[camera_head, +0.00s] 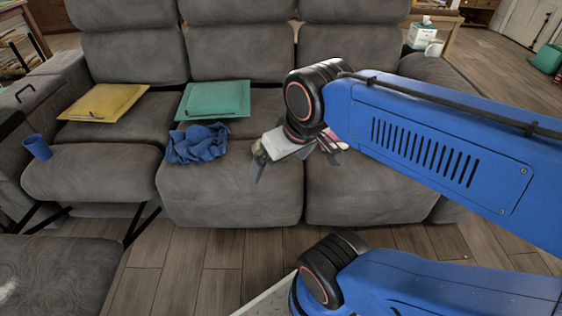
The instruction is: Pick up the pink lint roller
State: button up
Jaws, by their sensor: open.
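A small patch of pink and white (341,143) shows on the right part of the grey sofa seat, beside my wrist. It may be the pink lint roller, but my arm and gripper hide most of it, so I cannot tell its shape. My gripper (296,171) is over the front of the sofa seat, its fingers pointing down and apart. It is open, and I see nothing held between the fingers. Whether a finger touches the pink thing cannot be told from this view.
The grey sofa (232,193) also holds a crumpled blue cloth (198,144), a teal cushion-like square (214,99), a yellow one (103,101) with a dark item on it, and a blue cup (37,147) at left. A tissue box (422,35) and white mug (434,48) stand behind.

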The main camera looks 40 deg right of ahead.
aim_at(333, 136)
jog(key=u, duration=0.95)
jog(key=l+z, duration=0.1)
jog(key=z, duration=1.95)
